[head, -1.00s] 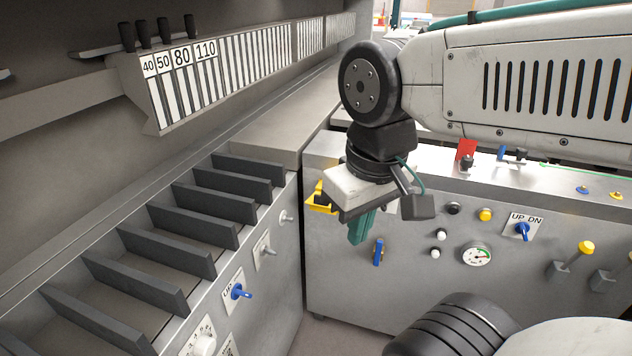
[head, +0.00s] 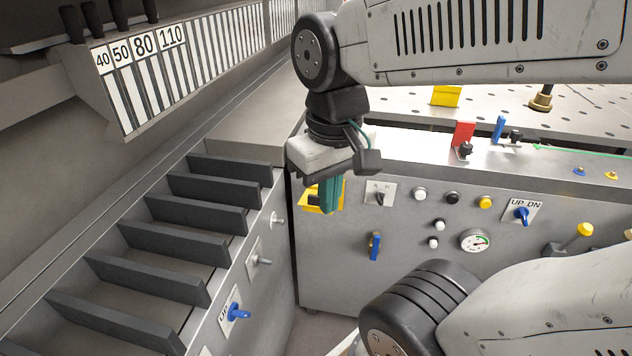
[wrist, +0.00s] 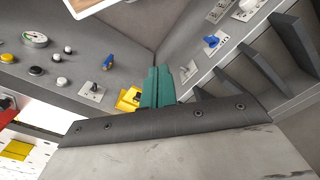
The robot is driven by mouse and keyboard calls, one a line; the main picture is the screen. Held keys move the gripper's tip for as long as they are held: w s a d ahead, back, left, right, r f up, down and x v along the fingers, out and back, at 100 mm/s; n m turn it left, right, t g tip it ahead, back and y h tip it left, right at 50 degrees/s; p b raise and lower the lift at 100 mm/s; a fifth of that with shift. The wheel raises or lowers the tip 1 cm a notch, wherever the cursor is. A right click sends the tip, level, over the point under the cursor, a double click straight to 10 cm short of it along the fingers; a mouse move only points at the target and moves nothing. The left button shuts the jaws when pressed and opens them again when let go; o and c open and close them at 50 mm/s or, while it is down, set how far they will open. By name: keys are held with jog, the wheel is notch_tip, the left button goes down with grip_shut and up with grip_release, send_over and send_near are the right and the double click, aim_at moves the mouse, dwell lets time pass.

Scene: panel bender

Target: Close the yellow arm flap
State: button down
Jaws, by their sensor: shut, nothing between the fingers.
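My gripper (head: 331,205) has teal fingers, shut and empty, pointing down at the corner between the two grey panels. The fingers also show in the wrist view (wrist: 157,75). A yellow piece with a black part (head: 308,200) on the front panel is partly hidden behind the fingers in the head view. It sits beside them in the wrist view (wrist: 127,99). A flat yellow plate (head: 446,96) stands at the perforated table. It also shows at the lower left of the wrist view (wrist: 18,150). I cannot tell which yellow piece is the arm flap.
A red flap (head: 463,132) and a blue flap (head: 499,128) stand on the panel's top ledge. A blue lever (head: 375,246), several buttons and a gauge (head: 475,240) are on the panel front. A row of dark dividers (head: 205,215) runs along the left.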

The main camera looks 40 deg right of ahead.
jog(key=w+d+m+g, duration=0.2)
jog(key=w+d+m, duration=0.1)
jog(key=w+d, duration=0.4)
jog(key=m+y, duration=0.2)
jog(key=m, duration=0.4)
send_near(319, 199)
jog(key=x, duration=0.4)
jog(key=w+x, duration=0.1)
jog(key=x, duration=0.1)
jog(key=shift+f, duration=0.2)
